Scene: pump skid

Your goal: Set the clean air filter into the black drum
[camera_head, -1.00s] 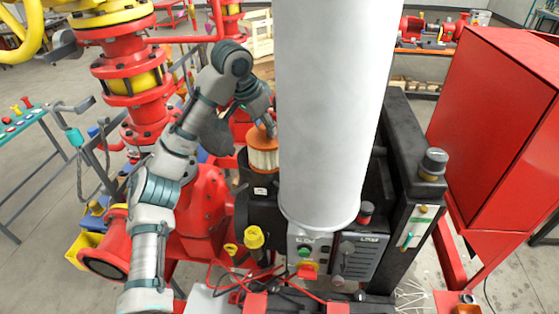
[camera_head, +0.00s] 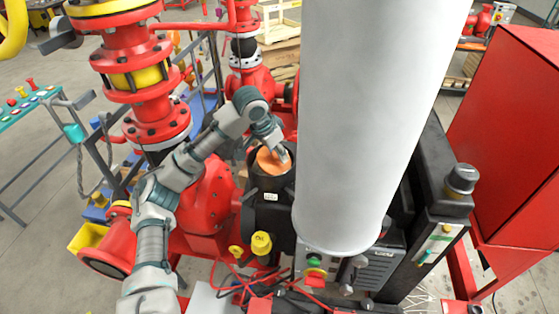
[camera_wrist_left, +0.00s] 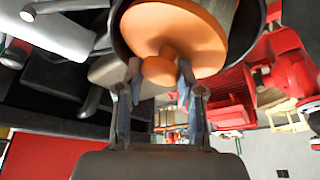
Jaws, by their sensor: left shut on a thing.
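The air filter (camera_head: 268,161) has an orange top and sits down inside the mouth of the black drum (camera_head: 257,183), with only its orange cap showing above in the head view. My left gripper (camera_head: 282,158) reaches in from the left and is shut on the filter's knob. In the left wrist view the orange cap (camera_wrist_left: 175,35) fills the top, its round knob (camera_wrist_left: 159,70) between the two fingers of the gripper (camera_wrist_left: 158,88). The drum's dark rim (camera_wrist_left: 258,25) curves around the cap. How deep the filter sits is hidden. My right gripper is not in view.
A large light-grey cylinder (camera_head: 365,120) stands close to the right of the drum. A control panel (camera_head: 345,262) with buttons and a yellow cap (camera_head: 261,243) are in front. Red flanged piping (camera_head: 140,80) rises at the left, and a red cabinet (camera_head: 510,140) stands at the far right.

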